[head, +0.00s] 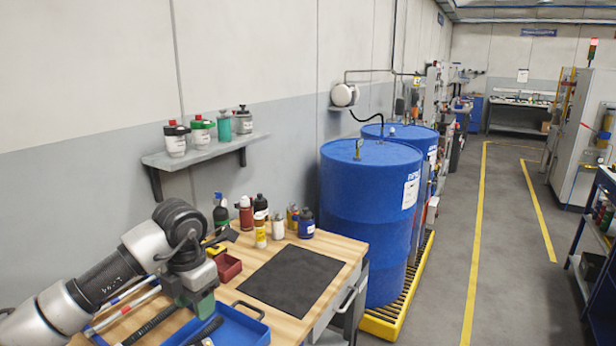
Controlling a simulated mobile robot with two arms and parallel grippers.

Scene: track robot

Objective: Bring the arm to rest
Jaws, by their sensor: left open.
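My left arm comes in from the lower left, over the wooden workbench (325,250). Its gripper (197,302) points down above the left part of the blue tray (248,327). The gripper is open, and I see nothing held in it. The fingertips are small and partly lost against the tray and the dark tool behind them. My right gripper is not in view.
A dark mat (292,278) lies on the bench. Several bottles stand by the wall, near a small red bin (228,267). A wall shelf (205,150) holds containers. Blue drums (368,215) stand on a yellow pallet (385,322). The aisle floor (505,240) is clear.

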